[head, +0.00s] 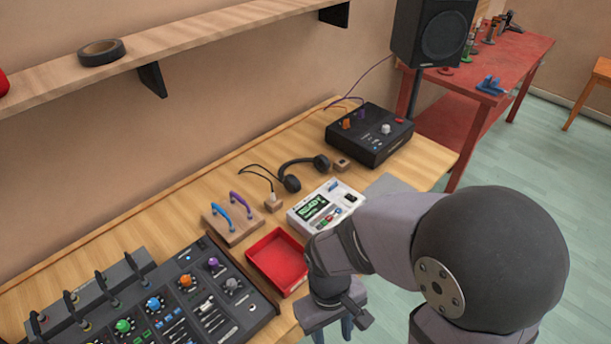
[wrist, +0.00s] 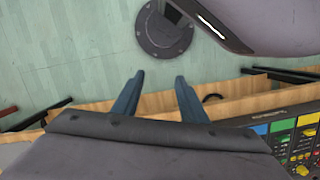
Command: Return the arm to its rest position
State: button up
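My gripper (head: 333,331) hangs over the front edge of the wooden bench (head: 180,200), just in front of the red tray, in the head view. In the wrist view my gripper (wrist: 160,77) has its two blue-grey fingers apart with nothing between them. The fingers point toward the green floor (wrist: 70,50) and the round foot of my base. My arm comes in from the right in the head view, bent, and covers part of the bench's front edge.
The red tray (head: 277,259), a white device (head: 325,207) and a mixing console (head: 195,300) lie close to the gripper. Headphones (head: 292,182) and a black box (head: 369,134) are farther back. A shelf (head: 190,35) overhangs the bench. Open floor (head: 570,200) lies at right.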

jog(key=w+d+r+m+t+y, duration=0.1)
jog(key=w+d+r+m, duration=0.3)
jog(key=d, duration=0.5)
jog(key=shift+r+m+t, duration=0.25)
jog(key=shift+m+t, duration=0.35)
jog(key=shift+m, duration=0.1)
jog(key=shift+f, duration=0.1)
notch_tip(320, 180, down, 15)
jog(key=b, duration=1.5)
jog(key=shift+f, duration=0.15)
